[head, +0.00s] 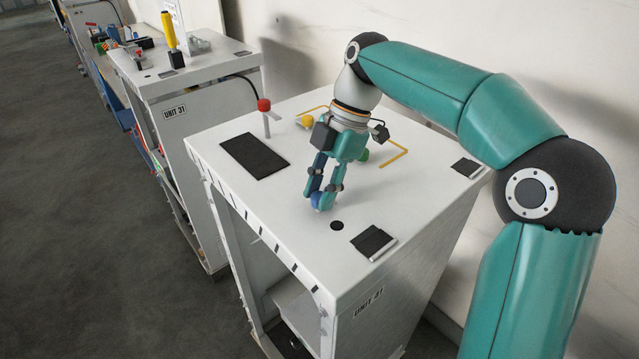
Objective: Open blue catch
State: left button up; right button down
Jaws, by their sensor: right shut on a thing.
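The blue catch (321,202) shows as a small blue knob at the top of the white unit, mostly covered by my fingers. My right gripper (320,193) reaches down from above with its fingertips closed around the blue knob. Its fingers hide the catch's stem and base, so I cannot tell how the catch is turned. My left gripper is not in the head view.
The white unit's top (300,232) also carries a red knob (264,105) on a stem, a yellow knob (306,121), a green knob (363,155) and a dark plate (254,155). A second white cabinet (205,65) with a yellow handle (168,29) stands behind left.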

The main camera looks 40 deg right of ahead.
jog(key=shift+w+r+n+g, duration=0.15)
jog(key=shift+n+g, duration=0.55)
jog(key=shift+n, duration=1.1)
jog(key=c, duration=0.9)
grip_release()
jog(key=shift+d, duration=0.1)
